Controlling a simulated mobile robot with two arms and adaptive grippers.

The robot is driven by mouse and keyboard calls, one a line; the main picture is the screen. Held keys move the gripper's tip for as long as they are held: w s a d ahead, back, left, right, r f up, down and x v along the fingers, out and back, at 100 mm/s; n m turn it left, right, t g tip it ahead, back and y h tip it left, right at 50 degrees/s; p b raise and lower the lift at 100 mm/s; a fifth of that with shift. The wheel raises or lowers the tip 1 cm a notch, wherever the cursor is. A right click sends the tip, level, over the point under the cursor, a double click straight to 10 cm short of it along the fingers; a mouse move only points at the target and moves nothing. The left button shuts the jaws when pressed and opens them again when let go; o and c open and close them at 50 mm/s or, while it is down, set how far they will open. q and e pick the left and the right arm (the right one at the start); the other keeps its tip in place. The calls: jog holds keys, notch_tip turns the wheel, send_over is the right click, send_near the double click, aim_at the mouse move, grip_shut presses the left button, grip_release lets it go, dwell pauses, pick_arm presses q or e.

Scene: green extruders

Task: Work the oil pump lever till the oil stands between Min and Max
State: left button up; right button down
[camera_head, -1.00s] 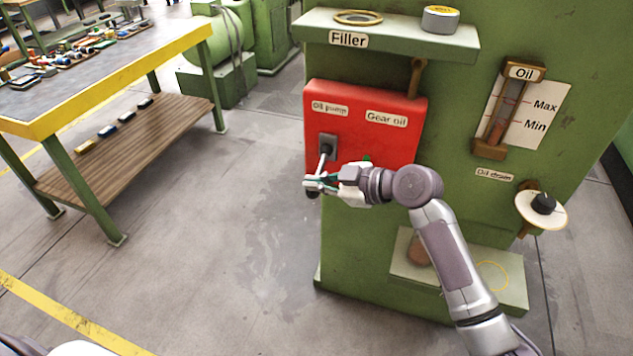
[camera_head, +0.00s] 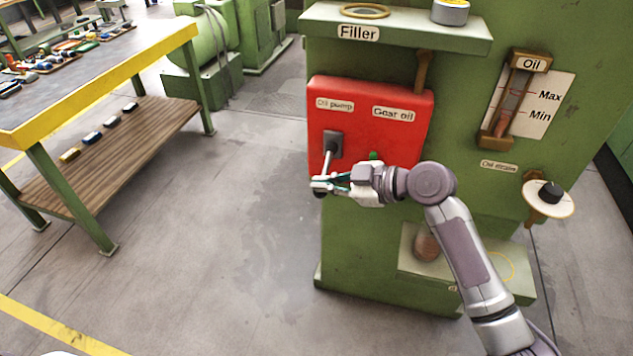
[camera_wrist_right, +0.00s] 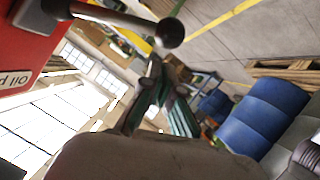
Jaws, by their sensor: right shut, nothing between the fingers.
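The oil pump lever (camera_head: 329,162) hangs down from a dark socket on the red panel (camera_head: 370,95). In the right wrist view its black ball knob (camera_wrist_right: 170,33) shows at the end of a metal rod. My right gripper (camera_head: 322,185) is at the lever's lower end, shut and empty. In the wrist view its closed fingers (camera_wrist_right: 155,92) are beside the knob; whether they touch it is unclear. The oil gauge (camera_head: 511,103) has Max and Min lines on a white card (camera_head: 540,103). Reddish oil shows low in the tube, around or below Min; its exact level is too small to tell.
The green machine (camera_head: 365,260) has a filler shelf (camera_head: 410,33) above the panel and an oil drain knob (camera_head: 550,192) at right. A workbench (camera_head: 110,75) stands at left. The floor between is clear. Blue barrels (camera_wrist_right: 270,112) show in the wrist view.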

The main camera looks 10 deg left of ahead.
jog(key=shift+d, duration=0.35)
jog(key=v, duration=1.2)
dwell(0.4)
